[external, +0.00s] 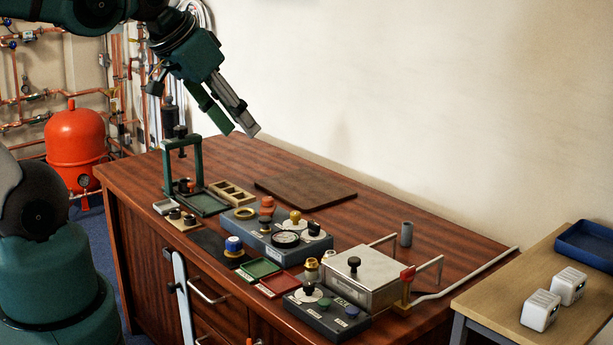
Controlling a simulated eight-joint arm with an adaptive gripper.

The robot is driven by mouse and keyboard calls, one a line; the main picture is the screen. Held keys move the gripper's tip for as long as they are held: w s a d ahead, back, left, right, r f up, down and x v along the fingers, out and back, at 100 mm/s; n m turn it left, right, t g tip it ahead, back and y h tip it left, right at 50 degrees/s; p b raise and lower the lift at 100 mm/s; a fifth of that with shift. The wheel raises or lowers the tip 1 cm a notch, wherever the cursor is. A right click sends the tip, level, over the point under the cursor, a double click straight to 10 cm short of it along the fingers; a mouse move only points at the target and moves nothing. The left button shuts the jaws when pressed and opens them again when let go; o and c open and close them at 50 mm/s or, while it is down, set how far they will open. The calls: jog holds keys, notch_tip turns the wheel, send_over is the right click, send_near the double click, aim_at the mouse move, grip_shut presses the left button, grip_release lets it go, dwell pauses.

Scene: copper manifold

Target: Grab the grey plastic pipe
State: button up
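A short grey pipe (406,234) stands upright on the wooden cabinet top, towards its right rear, behind the silver-lidded box. My gripper (242,132) is high above the left part of the cabinet, pointing down and to the right, well apart from the pipe. Nothing shows held at its fingertips. The fingers are seen at an angle, so I cannot tell how far apart they are.
The silver-lidded box (354,275) and a rail with a red block (407,274) stand in front of the pipe. A green frame (183,165) rises at left. A white tube (470,275) lies at right. A brown board (305,190) lies flat behind.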

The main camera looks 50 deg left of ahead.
jog(key=w, duration=0.2)
jog(key=m+g+h+b, duration=0.15)
jog(key=m+g, duration=0.55)
jog(key=m, duration=0.9)
send_over(407, 225)
jog(key=shift+s+a+f, duration=0.1)
jog(key=shift+a+f, duration=0.1)
jog(key=shift+f, duration=6.85)
jog(key=shift+s+a+f, duration=0.1)
jog(key=shift+a+f, duration=0.05)
jog(key=shift+f, duration=6.9)
jog(key=shift+d+f+b, duration=0.15)
jog(key=shift+f+b, duration=0.3)
jog(key=shift+f, duration=0.85)
